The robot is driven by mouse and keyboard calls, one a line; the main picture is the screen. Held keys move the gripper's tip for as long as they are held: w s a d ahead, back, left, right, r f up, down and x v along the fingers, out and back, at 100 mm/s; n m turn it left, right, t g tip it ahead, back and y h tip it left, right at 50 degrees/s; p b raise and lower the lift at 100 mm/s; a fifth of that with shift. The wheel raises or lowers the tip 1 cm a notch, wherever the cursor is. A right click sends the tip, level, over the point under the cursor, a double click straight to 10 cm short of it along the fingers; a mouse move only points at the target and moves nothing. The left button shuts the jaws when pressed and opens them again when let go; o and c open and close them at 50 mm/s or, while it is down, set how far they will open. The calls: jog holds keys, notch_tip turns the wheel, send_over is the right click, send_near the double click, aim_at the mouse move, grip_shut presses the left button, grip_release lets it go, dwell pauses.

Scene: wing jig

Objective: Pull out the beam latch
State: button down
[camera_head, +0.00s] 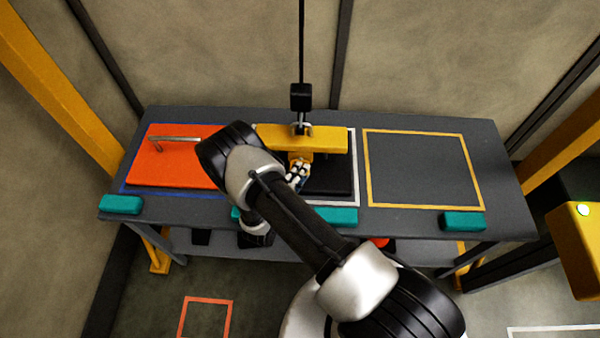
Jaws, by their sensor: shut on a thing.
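The yellow beam (325,139) lies across the back of a black block (334,179) in the white-framed area of the table. The beam latch (300,157) shows as a small orange-yellow part at the front middle of the beam. My gripper (298,168) is at the front of the beam, shut on the latch. My own arm covers the left part of the black block and much of the gripper. The exact contact of the fingers is too small to see.
A black hoist hook block (301,97) hangs on a cable above the beam. An orange panel with a handle (172,158) lies in the blue frame at left. The yellow-framed area (420,170) at right is empty. Teal pads (463,221) line the table's front edge.

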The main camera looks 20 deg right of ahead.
jog(key=shift+s+f, duration=0.15)
jog(key=shift+f, duration=0.15)
jog(key=s, duration=0.2)
jog(key=s+a, duration=0.1)
jog(key=s, duration=0.1)
jog(key=s+a, duration=0.1)
jog(key=s, duration=0.2)
jog(key=shift+a+p, duration=0.25)
jog(key=shift+p, duration=0.05)
jog(key=shift+s+d, duration=0.1)
jog(key=shift+s, duration=0.05)
jog(key=c, duration=1.8)
grip_release()
jog(key=shift+s, duration=0.1)
jog(key=shift+c, duration=0.2)
jog(key=shift+o, duration=0.8)
jog(key=shift+r, duration=0.1)
